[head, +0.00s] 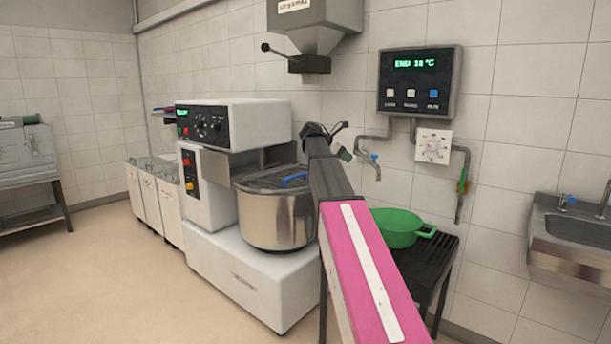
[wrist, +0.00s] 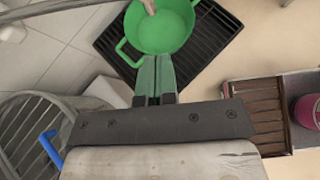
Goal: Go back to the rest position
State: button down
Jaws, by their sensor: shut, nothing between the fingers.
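My gripper (wrist: 155,82) shows in the wrist view with its two green fingers together and nothing between them. In the head view my arm reaches forward, and the gripper (head: 343,152) is at its far end, near the wall tap and small in the picture. A green pot (head: 396,228) with side handles stands on a black slatted stand (head: 440,262) right of my arm. In the wrist view the pot (wrist: 160,32) lies beyond the fingertips, which overlap its near rim in the picture; I cannot tell whether they touch.
A mixer (head: 215,160) with a steel bowl (head: 277,212) and a blue-handled lid (head: 294,180) stands close left of my arm. A tap (head: 371,165) and control panel (head: 420,82) are on the wall. A sink (head: 580,235) is at right. Open floor (head: 110,270) lies at left.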

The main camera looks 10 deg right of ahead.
jog(key=s+a+f+m+y, duration=0.2)
jog(key=s+a+f, duration=0.1)
jog(key=f, duration=0.6)
jog(key=s+a+f+m+t+y, duration=0.1)
jog(key=s+a+f+m, duration=0.15)
jog(key=f, duration=0.75)
jog(key=s+a+f+m+y, duration=0.2)
jog(key=s+a+f, duration=0.2)
jog(key=f, duration=0.5)
jog(key=s+a+f+m+y, duration=0.3)
jog(key=s+a+f+m, duration=0.2)
jog(key=s+f, duration=0.5)
jog(key=s+a+f+m+y, duration=0.3)
jog(key=s+a+f+m, duration=0.3)
jog(key=s+f, duration=0.3)
jog(key=shift+s+a+f+g, duration=0.35)
jog(key=shift+a+f+g, duration=0.05)
jog(key=shift+a, duration=0.2)
